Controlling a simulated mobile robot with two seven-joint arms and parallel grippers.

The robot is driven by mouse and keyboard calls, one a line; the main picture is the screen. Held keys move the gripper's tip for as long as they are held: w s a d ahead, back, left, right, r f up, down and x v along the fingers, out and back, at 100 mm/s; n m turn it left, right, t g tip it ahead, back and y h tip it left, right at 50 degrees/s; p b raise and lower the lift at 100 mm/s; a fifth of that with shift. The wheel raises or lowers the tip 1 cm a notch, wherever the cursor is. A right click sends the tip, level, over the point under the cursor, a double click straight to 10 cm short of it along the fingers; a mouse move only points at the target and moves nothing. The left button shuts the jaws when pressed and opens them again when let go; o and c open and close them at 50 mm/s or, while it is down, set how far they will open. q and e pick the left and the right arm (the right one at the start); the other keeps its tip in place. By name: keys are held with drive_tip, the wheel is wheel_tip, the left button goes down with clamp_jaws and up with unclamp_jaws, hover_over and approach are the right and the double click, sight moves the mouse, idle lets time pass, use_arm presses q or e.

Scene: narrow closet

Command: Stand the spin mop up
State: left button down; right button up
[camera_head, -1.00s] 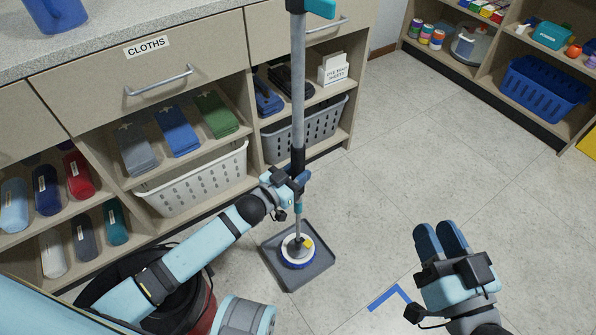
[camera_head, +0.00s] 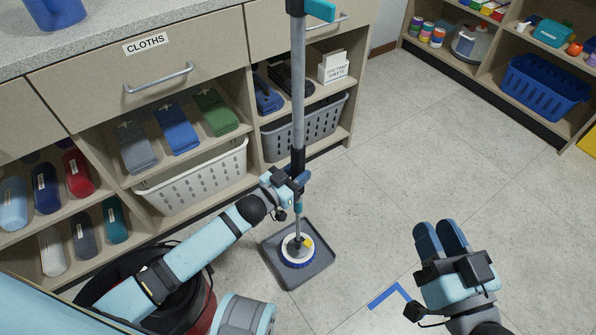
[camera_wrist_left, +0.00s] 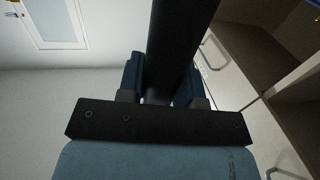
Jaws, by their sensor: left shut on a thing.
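The spin mop (camera_head: 298,95) stands upright, its grey pole rising past the top of the head view. Its round white and blue head (camera_head: 297,250) rests in a square grey tray (camera_head: 318,270) on the floor. My left gripper (camera_head: 297,180) is shut on the dark grip section of the pole. In the left wrist view the dark pole (camera_wrist_left: 178,50) runs up between the fingers (camera_wrist_left: 160,85). My right gripper (camera_head: 441,238) is away from the mop, over the floor at the right. Its two fingers lie side by side, apparently close together, holding nothing visible.
A cabinet with cloths, a white basket (camera_head: 200,178) and a grey basket (camera_head: 318,125) stands behind and left of the mop. A blue corner mark (camera_head: 390,295) lies on the floor. A shelf with a blue basket (camera_head: 540,88) is far right. Floor between is clear.

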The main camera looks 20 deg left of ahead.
use_arm(q)
drive_tip(key=c, duration=0.7)
unclamp_jaws()
drive_tip(key=shift+r, duration=0.1)
drive_tip(key=shift+s+a, duration=0.1)
drive_tip(key=shift+s, duration=0.25)
drive_tip(key=p+v, duration=0.4)
drive_tip(key=v, duration=0.9)
use_arm(e)
drive_tip(key=shift+t, duration=0.9)
drive_tip(key=r, duration=0.5)
drive_tip(key=shift+s+d, duration=0.2)
drive_tip(key=shift+d, duration=0.1)
use_arm(q)
drive_tip(key=shift+a, duration=0.1)
